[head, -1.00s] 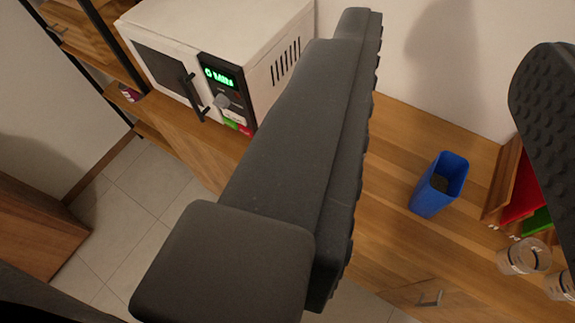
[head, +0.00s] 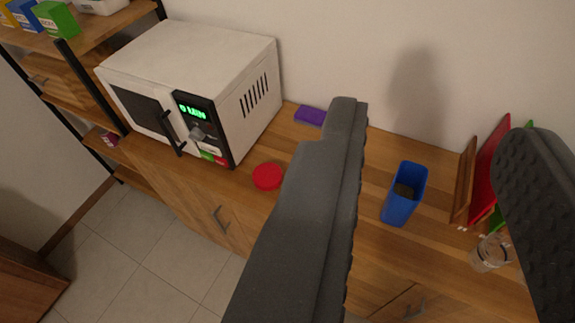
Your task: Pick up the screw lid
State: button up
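A round red screw lid (head: 268,177) lies flat on the wooden counter (head: 345,215), in front of and to the right of the microwave. My gripper (head: 435,135) is open, with one dark finger in the middle of the view and the other at the right edge. Nothing is held between the fingers. The lid shows just to the left of the left finger, outside the gap. The left finger hides part of the counter beside the lid.
A white microwave (head: 215,75) stands left of the lid. A purple block (head: 310,115) lies behind it. A blue container (head: 404,197), red board (head: 487,165) and clear jar (head: 490,254) stand to the right. Shelves (head: 85,35) are at the far left.

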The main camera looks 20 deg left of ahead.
aim_at(267, 177)
jog(key=u, duration=0.1)
jog(key=i, duration=1.1)
jog(key=u, duration=0.65)
